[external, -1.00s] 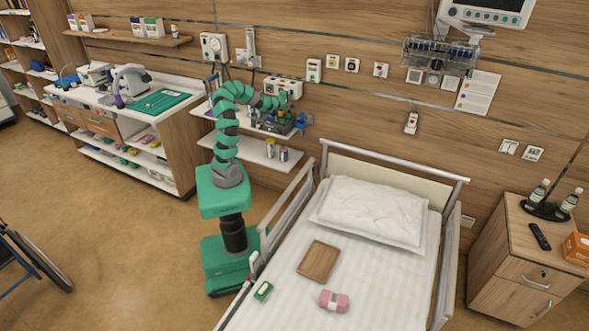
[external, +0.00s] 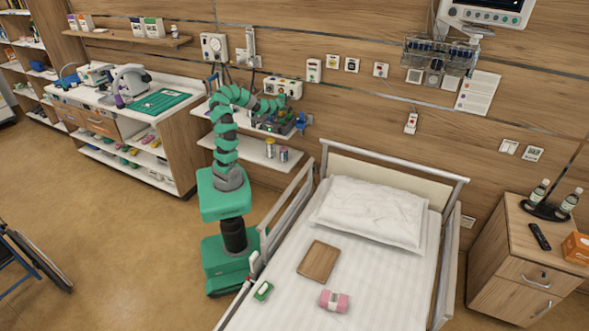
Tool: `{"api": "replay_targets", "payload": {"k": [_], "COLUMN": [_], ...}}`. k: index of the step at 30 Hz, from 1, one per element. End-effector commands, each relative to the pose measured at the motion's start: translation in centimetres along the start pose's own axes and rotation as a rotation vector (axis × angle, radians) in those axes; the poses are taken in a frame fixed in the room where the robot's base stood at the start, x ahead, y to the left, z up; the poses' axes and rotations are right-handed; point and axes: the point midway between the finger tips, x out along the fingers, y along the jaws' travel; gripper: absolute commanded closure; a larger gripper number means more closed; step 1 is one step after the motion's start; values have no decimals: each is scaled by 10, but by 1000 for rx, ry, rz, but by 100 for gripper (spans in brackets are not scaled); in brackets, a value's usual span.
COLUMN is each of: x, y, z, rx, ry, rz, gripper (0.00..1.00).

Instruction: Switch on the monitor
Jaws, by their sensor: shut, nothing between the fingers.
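A white monitor (external: 487,12) with a row of buttons along its lower edge hangs on the wall at the top right; its upper part is cut off by the picture edge. My green arm reaches over a white wall shelf (external: 258,154) left of the bed. My gripper (external: 283,102) is at the end of the arm, shut and empty, small in the picture. It is close in front of a white box-shaped device (external: 284,87) with a panel on its front, far to the left of the wall monitor. I cannot tell whether it touches the device.
Dark and coloured items (external: 278,121) crowd the shelf below my gripper. The bed (external: 385,275) with its rails (external: 290,212) stands to the right. A wire basket (external: 437,54) hangs below the monitor. A bedside cabinet (external: 520,262) stands at the far right.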

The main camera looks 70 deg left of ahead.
Motion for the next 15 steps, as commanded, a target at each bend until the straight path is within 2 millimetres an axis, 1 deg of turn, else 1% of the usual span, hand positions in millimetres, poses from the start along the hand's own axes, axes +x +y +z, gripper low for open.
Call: {"api": "replay_targets", "payload": {"k": [2,8,12,15], "x": [-12,-39,-58,-65], "y": [-6,-9,-14,-18], "z": [-1,0,0,1], "rx": [-1,0,0,3], "ry": [0,0,-1,-3], "rz": [0,0,-2,2], "gripper": [100,100,100,100]}}
